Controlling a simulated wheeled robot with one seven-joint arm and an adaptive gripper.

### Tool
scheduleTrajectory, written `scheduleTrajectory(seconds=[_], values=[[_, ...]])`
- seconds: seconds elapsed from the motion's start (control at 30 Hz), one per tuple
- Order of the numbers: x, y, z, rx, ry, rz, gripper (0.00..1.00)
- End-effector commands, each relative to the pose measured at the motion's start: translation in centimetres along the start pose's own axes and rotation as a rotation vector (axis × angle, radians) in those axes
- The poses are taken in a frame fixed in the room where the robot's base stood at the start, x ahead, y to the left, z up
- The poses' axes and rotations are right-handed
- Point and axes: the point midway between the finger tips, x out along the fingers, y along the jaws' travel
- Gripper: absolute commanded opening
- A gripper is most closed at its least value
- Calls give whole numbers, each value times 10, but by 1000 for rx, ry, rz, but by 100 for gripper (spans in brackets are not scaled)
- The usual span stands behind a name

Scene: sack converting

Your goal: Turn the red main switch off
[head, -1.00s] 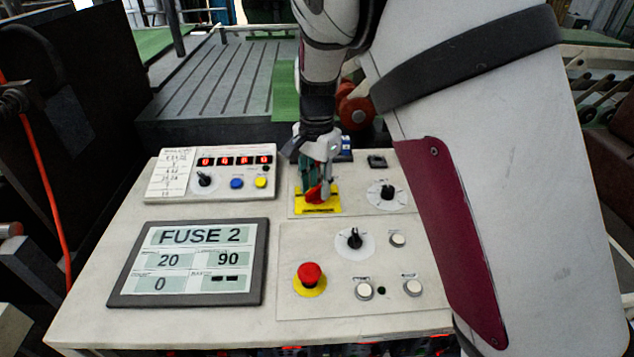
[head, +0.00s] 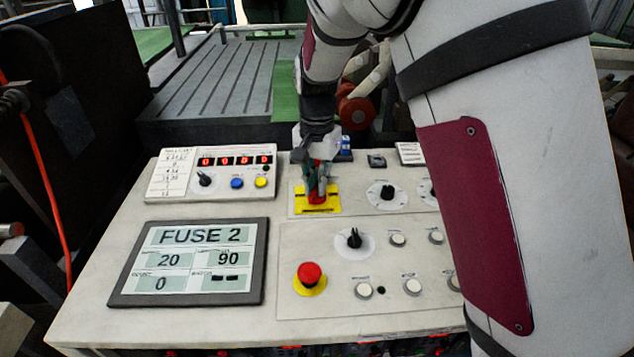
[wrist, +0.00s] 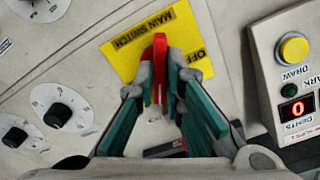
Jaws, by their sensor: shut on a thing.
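The red main switch handle (wrist: 159,58) sits on a yellow plate (wrist: 122,62) lettered MAIN SWITCH, with OFF printed to the right of the handle in the wrist view. My gripper (wrist: 161,78) is shut on the handle, with a fingertip on each side of it. In the head view the red handle (head: 316,197) shows between the fingers of my gripper (head: 317,182), above the yellow plate (head: 329,209). The fingers hide part of the handle and plate.
A red emergency button (head: 309,274) stands in front of the switch. A black rotary knob (head: 387,192) is to its right. A counter box (head: 212,173) stands at left, behind a display reading FUSE 2 (head: 190,262).

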Motion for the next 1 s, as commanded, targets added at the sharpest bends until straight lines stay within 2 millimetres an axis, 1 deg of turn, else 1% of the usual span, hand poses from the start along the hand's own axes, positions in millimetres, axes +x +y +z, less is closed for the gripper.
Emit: scheduleTrajectory(seconds=[1.0], values=[[1,0,-1,-956,1,-1,0]])
